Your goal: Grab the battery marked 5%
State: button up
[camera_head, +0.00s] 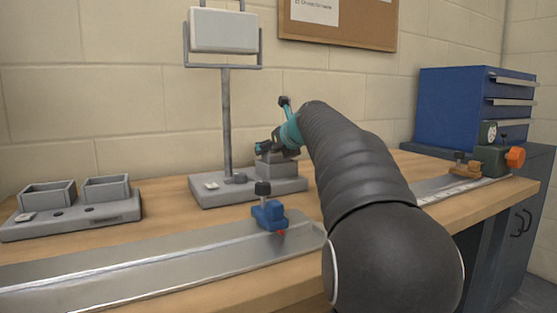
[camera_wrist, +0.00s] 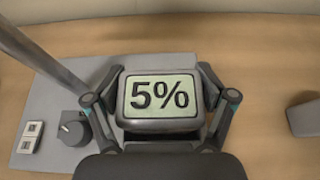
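The battery marked 5% (camera_wrist: 160,96) is a dark grey block with a pale green display on top. It lies between the two fingers of my gripper (camera_wrist: 160,72) in the wrist view. The fingers are spread to its width, one along each side, with no clear gap. I cannot tell whether they press on it. In the head view the grey block (camera_head: 276,168) under my gripper (camera_head: 275,146) is at the right part of the grey stand base (camera_head: 215,195). My arm hides part of that area.
A pole with a blank screen (camera_head: 223,31) rises from the base. A grey holder with two open sockets (camera_head: 100,217) stands at the left. A blue clamp (camera_head: 269,214) sits on the metal rail (camera_head: 170,262) in front. A blue drawer cabinet (camera_head: 465,105) stands at the right.

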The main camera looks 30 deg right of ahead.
jog(key=shift+f, duration=0.1)
jog(key=c, duration=0.5)
